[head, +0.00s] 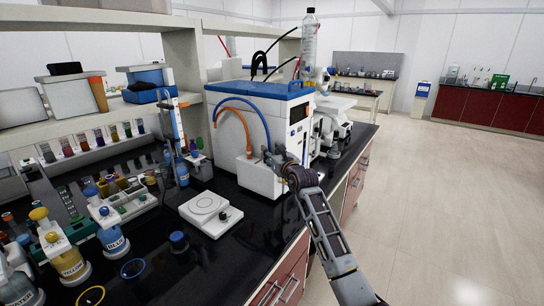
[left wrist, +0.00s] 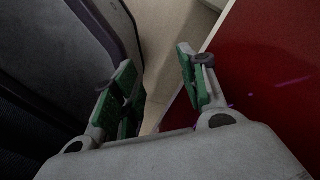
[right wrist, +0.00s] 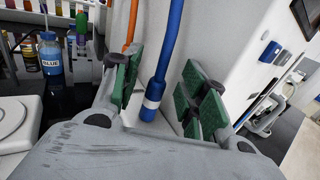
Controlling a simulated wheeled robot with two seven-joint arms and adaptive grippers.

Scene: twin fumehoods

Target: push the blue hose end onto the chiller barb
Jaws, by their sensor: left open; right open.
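The chiller (head: 262,172) is a white box with a blue top on the black bench. A blue hose (head: 240,100) arcs over its side face, and its lower end is behind my right gripper (head: 274,157). In the right wrist view the blue hose end (right wrist: 153,92), with a white band, hangs between the open fingers of my right gripper (right wrist: 163,75), with gaps on both sides. The chiller barb cannot be made out. My left gripper (left wrist: 160,75) is open and empty, low beside a red cabinet front (left wrist: 270,70); it is outside the head view.
An orange hose (head: 247,135) runs beside the blue one, close to my right gripper. A white stirrer plate (head: 210,212) stands in front of the chiller. Bottles and vial racks crowd the bench at left, including a blue-labelled bottle (right wrist: 51,60). The floor (head: 450,200) at right is clear.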

